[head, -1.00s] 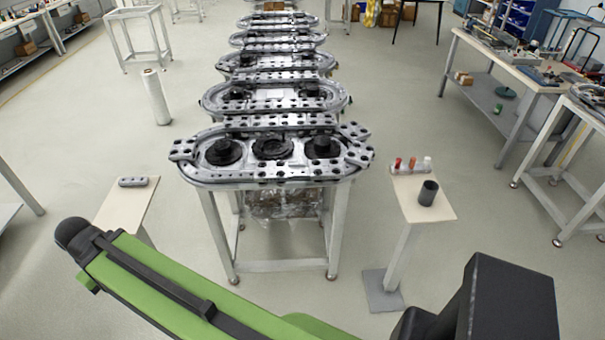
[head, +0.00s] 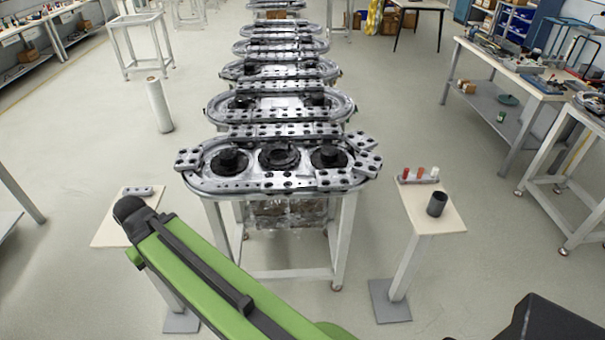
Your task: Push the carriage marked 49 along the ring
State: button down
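The nearest oval ring track (head: 212,184) stands on a metal-legged frame in the head view, ahead of me. Perforated grey carriage-like plates sit on it: one at its left end (head: 187,159), others at its right end (head: 366,162) and along its front right. No number is readable on any of them, so I cannot tell which is marked 49. Black round hubs (head: 279,155) sit inside the ring. My green arm link with a black end crosses the lower left, in front of the track. My gripper is not in view.
A small stand (head: 120,232) with a grey perforated piece is at left. Another stand (head: 440,222) at right holds a dark cup (head: 437,204) and a small rack of coloured pieces (head: 418,176). More ring tracks run behind the nearest.

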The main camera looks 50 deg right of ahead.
aim_at(272, 183)
jog(key=z, duration=0.05)
jog(key=i, duration=0.95)
jog(key=u, duration=0.1)
